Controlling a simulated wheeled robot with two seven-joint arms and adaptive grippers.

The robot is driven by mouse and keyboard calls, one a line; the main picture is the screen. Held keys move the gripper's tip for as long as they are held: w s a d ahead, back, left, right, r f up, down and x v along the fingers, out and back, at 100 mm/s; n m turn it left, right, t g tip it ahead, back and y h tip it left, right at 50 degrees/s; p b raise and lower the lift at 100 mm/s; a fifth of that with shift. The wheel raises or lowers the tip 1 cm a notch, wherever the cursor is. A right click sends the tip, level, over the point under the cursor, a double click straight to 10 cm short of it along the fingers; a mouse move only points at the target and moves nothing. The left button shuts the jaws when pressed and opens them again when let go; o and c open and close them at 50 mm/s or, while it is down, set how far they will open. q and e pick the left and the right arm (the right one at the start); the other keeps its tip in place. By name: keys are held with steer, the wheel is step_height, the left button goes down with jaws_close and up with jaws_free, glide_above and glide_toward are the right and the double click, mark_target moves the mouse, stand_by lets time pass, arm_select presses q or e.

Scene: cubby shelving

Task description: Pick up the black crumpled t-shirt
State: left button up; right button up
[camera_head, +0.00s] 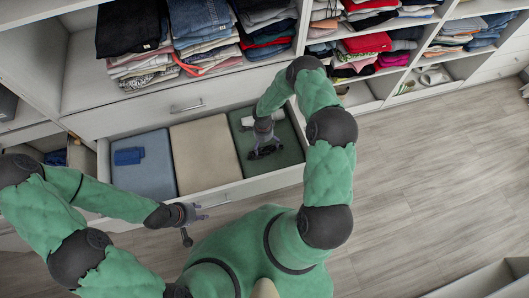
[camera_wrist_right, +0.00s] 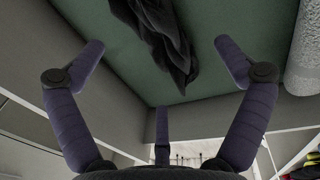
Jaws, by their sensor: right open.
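The black crumpled t-shirt (camera_head: 266,151) lies on the green-lined right section (camera_head: 290,150) of the open drawer. It also shows in the right wrist view as dark folded cloth (camera_wrist_right: 165,38), partly cut off by the top edge. My right gripper (camera_head: 264,138) is above the green section, close to the t-shirt and partly covering it in the head view. In the wrist view its fingers (camera_wrist_right: 160,75) are spread wide, with no cloth held. My left gripper (camera_head: 194,220) is outside the drawer's front edge, with its fingers apart and empty.
The drawer (camera_head: 240,188) also has a beige section (camera_head: 203,152) and a blue section (camera_head: 150,175) with a folded blue item (camera_head: 129,156). A light grey item (camera_head: 277,116) lies behind the t-shirt. Shelves of folded clothes stand above; the wooden floor (camera_head: 430,180) at right is clear.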

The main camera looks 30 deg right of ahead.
mark_target(264, 153)
step_height(264, 153, down, 2)
steer(key=shift+s, duration=0.1)
steer(key=f+b, duration=0.2)
steer(key=f, duration=0.3)
steer(key=shift+s+a+b, duration=0.3)
steer(key=shift+s+b, duration=0.1)
steer(key=shift+f+b, duration=0.2)
steer(key=shift+b, duration=0.2)
stand_by(0.3)
steer(key=c, duration=1.3)
